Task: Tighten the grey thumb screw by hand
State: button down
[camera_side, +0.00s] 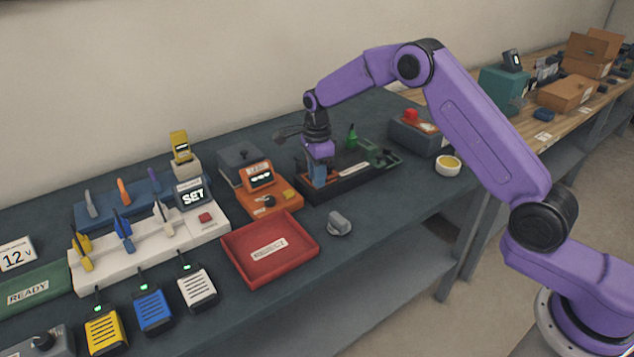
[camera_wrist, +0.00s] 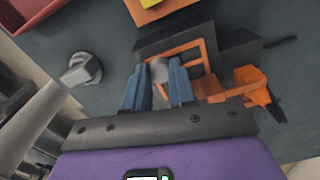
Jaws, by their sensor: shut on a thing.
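My gripper (camera_side: 318,177) points down over the dark fixture tray (camera_side: 345,186) in the side view. In the wrist view its two blue fingers (camera_wrist: 159,88) are shut on a small grey rounded piece, the grey thumb screw (camera_wrist: 159,69), at the orange frame (camera_wrist: 205,52) of the fixture. Only the screw's top shows between the fingers; its lower part and thread are hidden. In the side view the fingers hide the screw.
A loose grey knob (camera_side: 340,223) lies on the bench in front of the fixture, also left in the wrist view (camera_wrist: 81,70). A red tray (camera_side: 269,274) and an orange device (camera_side: 268,207) stand left. A white bowl (camera_side: 447,165) stands right. The bench front is clear around the knob.

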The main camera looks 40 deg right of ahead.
jog(key=m, duration=0.4)
jog(key=shift+m, duration=0.3)
jog(key=c, duration=1.3)
grip_release()
jog(key=shift+o, duration=0.2)
jog(key=shift+r, duration=1.5)
jog(key=o, duration=0.6)
jog(key=shift+c, duration=0.2)
jog(key=c, duration=0.5)
jog(key=shift+o, duration=0.2)
